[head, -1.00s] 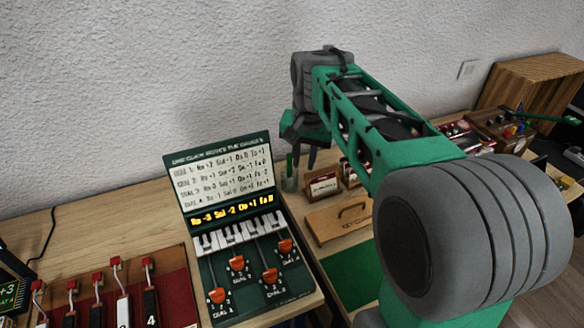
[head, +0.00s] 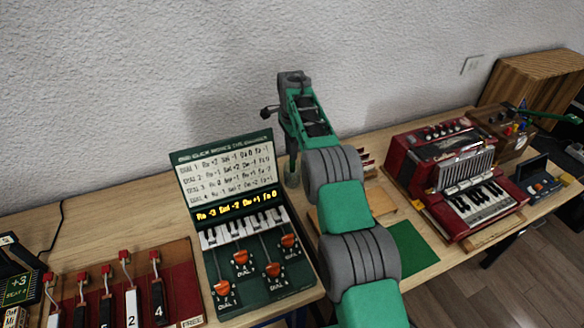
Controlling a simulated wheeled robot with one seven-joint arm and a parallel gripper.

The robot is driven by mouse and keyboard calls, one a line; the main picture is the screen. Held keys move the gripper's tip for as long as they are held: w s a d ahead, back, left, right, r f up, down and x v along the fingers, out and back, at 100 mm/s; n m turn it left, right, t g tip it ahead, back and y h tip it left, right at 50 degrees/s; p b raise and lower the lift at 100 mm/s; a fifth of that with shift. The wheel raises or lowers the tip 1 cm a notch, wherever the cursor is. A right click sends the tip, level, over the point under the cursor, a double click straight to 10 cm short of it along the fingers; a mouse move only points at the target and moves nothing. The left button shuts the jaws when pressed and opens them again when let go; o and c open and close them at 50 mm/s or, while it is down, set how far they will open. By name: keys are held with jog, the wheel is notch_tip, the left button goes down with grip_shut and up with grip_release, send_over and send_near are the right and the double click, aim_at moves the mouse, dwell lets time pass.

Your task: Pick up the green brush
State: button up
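A red accordion-like instrument (head: 455,180) stands at right, beyond a green mat (head: 412,248). A lever panel (head: 130,285) lies at front left. The wall is close behind.

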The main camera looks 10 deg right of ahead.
aim_at(292, 163)
notch_tip(292, 163, down, 6)
jog(key=shift+s+d+p, duration=0.1)
jog(key=shift+s+p, duration=0.05)
jog(key=shift+p, duration=0.8)
grip_shut()
